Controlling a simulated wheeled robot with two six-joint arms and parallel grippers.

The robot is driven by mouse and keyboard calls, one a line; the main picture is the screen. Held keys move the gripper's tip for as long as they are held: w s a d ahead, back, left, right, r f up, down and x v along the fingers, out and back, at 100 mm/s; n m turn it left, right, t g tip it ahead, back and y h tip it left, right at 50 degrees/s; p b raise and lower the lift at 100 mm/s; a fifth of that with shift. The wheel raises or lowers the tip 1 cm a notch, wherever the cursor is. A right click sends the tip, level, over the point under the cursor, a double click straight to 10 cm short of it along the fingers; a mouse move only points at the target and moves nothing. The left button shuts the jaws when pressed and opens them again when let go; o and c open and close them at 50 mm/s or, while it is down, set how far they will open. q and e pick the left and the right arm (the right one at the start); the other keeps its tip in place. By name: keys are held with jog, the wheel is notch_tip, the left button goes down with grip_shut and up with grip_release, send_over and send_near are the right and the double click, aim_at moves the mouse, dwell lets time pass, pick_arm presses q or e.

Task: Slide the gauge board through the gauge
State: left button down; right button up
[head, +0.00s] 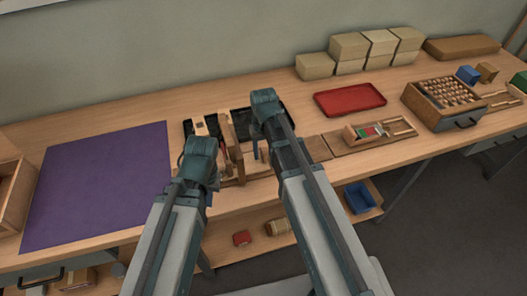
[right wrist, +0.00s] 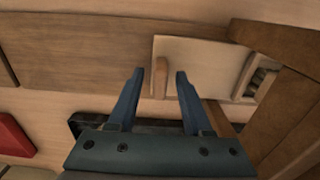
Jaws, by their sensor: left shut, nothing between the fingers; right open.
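The gauge board (right wrist: 205,62) is a pale flat board with a short upright wooden handle (right wrist: 160,78) near one end. In the right wrist view its other end lies at the brown wooden gauge (right wrist: 280,48); how far it reaches in is unclear. My right gripper (right wrist: 160,74) is open, with its blue fingers on either side of the handle and small gaps visible. In the head view the gauge (head: 231,138) stands between my grippers, partly hidden by my arms. My left gripper (head: 202,165) is left of it, shut and empty, its fingertips hidden.
A purple mat (head: 95,185) lies at the left. A black tray (head: 190,128) is behind the gauge. A red tray (head: 350,98), a wooden jig (head: 380,131) and a drawer box (head: 443,100) stand to the right. Cream blocks (head: 315,66) are at the back.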

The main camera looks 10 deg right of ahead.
pick_arm(q)
notch_tip(320, 180, up, 14)
jog(key=p, duration=1.4)
pick_arm(e)
notch_tip(320, 180, up, 14)
pick_arm(q)
jog(key=shift+f, duration=0.1)
pick_arm(e)
jog(key=shift+f, duration=0.15)
